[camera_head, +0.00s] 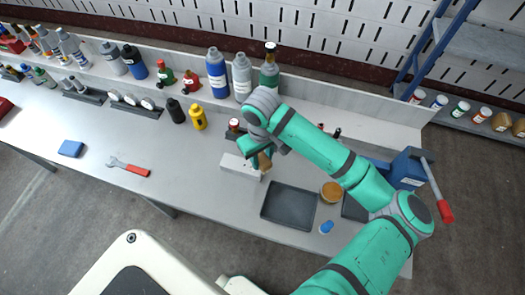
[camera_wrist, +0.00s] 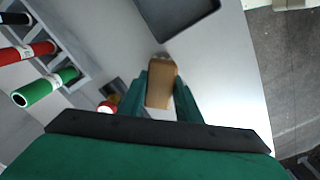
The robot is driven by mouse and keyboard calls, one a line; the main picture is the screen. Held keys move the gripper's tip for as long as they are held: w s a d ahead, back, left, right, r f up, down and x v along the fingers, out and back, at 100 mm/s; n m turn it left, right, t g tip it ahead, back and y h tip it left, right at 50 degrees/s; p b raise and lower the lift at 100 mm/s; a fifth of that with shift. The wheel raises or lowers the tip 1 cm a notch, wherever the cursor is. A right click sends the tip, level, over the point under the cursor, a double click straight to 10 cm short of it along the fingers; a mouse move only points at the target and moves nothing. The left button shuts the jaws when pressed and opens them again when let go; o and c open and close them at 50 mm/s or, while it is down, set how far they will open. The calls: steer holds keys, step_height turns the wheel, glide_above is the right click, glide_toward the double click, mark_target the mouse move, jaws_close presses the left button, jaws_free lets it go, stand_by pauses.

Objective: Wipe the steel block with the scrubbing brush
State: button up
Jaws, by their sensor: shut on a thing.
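The scrubbing brush (camera_head: 265,161) shows as a brown wooden piece under my gripper (camera_head: 257,148) in the head view. In the wrist view the brush (camera_wrist: 162,84) sits between the two green fingers of my gripper (camera_wrist: 162,92), which is shut on it. The steel block (camera_head: 236,166) is a pale grey, low box on the bench, just below and left of the gripper in the head view. The brush overlaps the block's right end in that view; I cannot tell if they touch. I cannot make out the block in the wrist view.
A dark tray (camera_head: 289,206) lies right of the block, with an orange-brown round item (camera_head: 332,191) beyond it. Bottles (camera_head: 217,73) line the bench's back. A red-handled wrench (camera_head: 128,167) and a blue box (camera_head: 71,149) lie left. The bench between wrench and block is clear.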

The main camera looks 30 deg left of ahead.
steer(key=shift+s+d+r, duration=0.1)
steer(key=shift+r, duration=1.95)
